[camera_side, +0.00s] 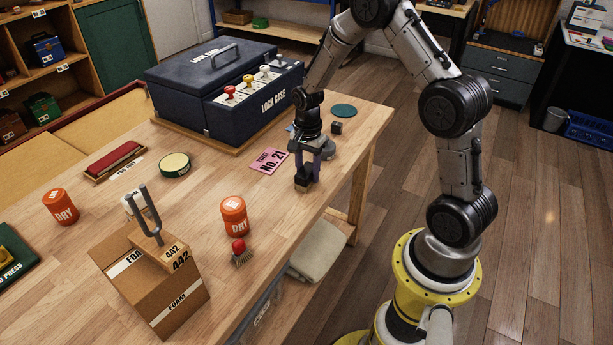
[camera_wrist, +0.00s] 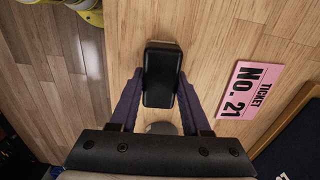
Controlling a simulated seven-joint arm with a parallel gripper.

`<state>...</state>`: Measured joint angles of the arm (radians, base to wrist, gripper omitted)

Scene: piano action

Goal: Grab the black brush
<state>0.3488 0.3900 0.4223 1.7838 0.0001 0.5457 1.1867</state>
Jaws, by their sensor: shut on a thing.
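The black brush (camera_wrist: 161,80) is a dark block with rounded corners, with a thin pale strip along its far edge in the wrist view. My gripper (camera_wrist: 160,92) has one purple finger against each side of it and is shut on it. In the side view my gripper (camera_side: 307,172) points straight down near the right edge of the wooden table, with the brush (camera_side: 302,186) low between its fingertips. The brush is at or just above the tabletop; I cannot tell which. The fingers partly hide it in the side view.
A pink ticket (camera_side: 269,160) lies beside my gripper, with the blue lock case (camera_side: 225,90) behind. An orange tin (camera_side: 233,215), a red-knobbed brush (camera_side: 240,252) and a cardboard box (camera_side: 150,280) stand nearer the camera. A small black cube (camera_side: 336,128) lies behind my gripper.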

